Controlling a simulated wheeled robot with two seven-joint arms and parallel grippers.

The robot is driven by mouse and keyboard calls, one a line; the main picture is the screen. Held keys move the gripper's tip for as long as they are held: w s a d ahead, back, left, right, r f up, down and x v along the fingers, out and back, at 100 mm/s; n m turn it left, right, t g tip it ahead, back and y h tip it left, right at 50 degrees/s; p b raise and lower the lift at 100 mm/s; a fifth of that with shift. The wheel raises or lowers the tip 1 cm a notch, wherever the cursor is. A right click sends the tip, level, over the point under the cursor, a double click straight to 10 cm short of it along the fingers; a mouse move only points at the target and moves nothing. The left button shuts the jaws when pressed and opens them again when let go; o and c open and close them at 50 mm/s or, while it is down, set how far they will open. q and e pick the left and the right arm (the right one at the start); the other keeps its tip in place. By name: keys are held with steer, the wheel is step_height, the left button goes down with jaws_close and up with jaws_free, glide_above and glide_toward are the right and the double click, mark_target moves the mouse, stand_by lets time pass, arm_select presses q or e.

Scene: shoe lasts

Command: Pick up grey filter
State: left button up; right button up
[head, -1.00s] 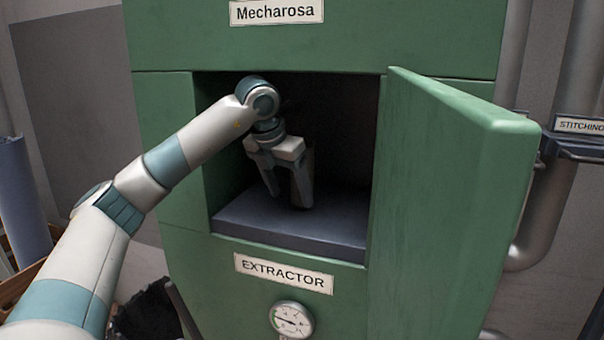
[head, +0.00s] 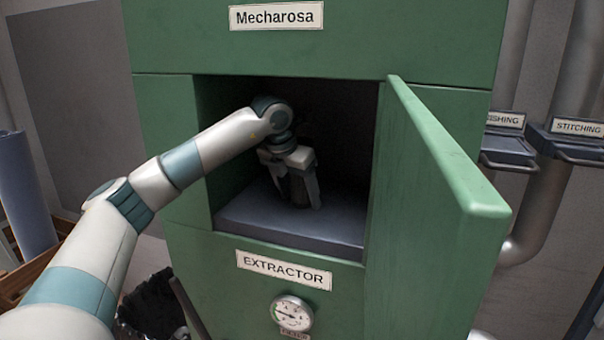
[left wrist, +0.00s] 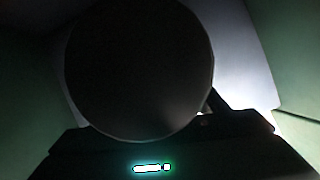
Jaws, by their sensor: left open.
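My left gripper (head: 298,198) is inside the open compartment of the green extractor (head: 290,235), fingers pointing down just above the compartment's dark floor (head: 335,225). It is open. No grey filter can be made out in the head view; the gripper hides part of the interior, and the back is in deep shadow. In the left wrist view a large dark round disc (left wrist: 140,70) fills the middle, close to the camera. It may be the filter, but it is too dark to tell its colour or whether the fingers touch it. My right gripper is not in view.
The green door (head: 425,190) stands open at the right of the compartment. A round gauge (head: 293,314) sits below the opening. Labelled dark trays (head: 565,145) are on the wall at right. A wooden crate (head: 20,280) stands at lower left.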

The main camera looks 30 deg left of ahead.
arm_select(q)
steer(key=c, duration=1.3)
steer(key=shift+c, duration=0.2)
steer(key=shift+r, duration=0.1)
steer(key=shift+r+b, duration=0.55)
steer(key=shift+b, duration=0.2)
steer(key=s+b, duration=0.7)
steer(key=s, duration=1.1)
steer(key=shift+a+r, duration=0.15)
steer(key=shift+a, duration=0.1)
